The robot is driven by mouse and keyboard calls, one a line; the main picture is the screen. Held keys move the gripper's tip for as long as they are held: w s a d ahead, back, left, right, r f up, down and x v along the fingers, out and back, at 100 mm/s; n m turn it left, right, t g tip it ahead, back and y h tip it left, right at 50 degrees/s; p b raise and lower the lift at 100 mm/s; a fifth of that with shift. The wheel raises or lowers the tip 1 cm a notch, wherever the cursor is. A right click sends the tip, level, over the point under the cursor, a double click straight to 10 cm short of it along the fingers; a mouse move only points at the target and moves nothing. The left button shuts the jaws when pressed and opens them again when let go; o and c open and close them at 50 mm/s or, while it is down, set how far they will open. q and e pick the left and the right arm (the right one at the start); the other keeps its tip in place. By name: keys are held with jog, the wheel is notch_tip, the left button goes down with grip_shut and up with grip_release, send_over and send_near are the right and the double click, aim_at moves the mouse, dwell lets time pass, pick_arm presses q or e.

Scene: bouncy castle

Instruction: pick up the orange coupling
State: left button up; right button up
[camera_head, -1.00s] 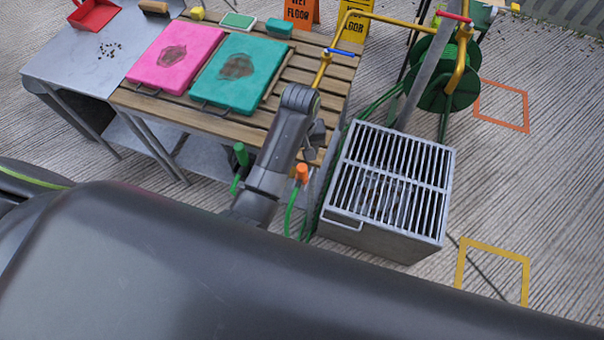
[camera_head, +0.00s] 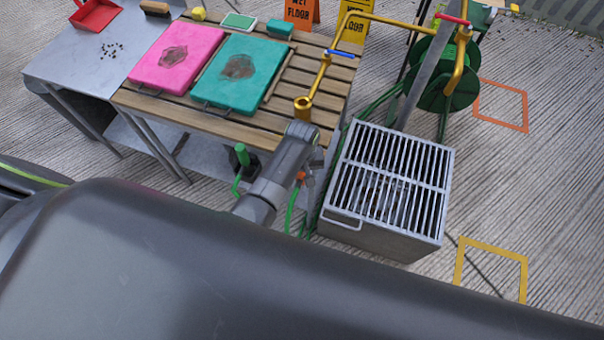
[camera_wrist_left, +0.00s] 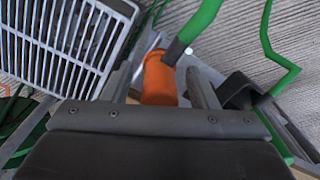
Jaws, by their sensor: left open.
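The orange coupling (camera_head: 300,176) sits on the end of a green hose in front of the slatted table, left of the grated metal box. In the head view, my left gripper (camera_head: 312,168) is right beside it and partly hides it. In the left wrist view, the coupling (camera_wrist_left: 159,80) shows between the two fingers of my left gripper (camera_wrist_left: 162,88), with the green hose coming out of it. The fingers are apart, one on each side; I cannot tell whether either touches it. My right gripper is not in view.
The grated metal box (camera_head: 388,185) stands close to the right of my gripper. A green-handled item (camera_head: 241,155) is to the left. The slatted table (camera_head: 180,108) holds a pink mat (camera_head: 150,69) and a teal mat (camera_head: 215,85). A green hose reel (camera_head: 432,75) stands behind the box.

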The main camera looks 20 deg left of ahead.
pick_arm(q)
jog(key=c, duration=1)
jog(key=shift+r, duration=0.15)
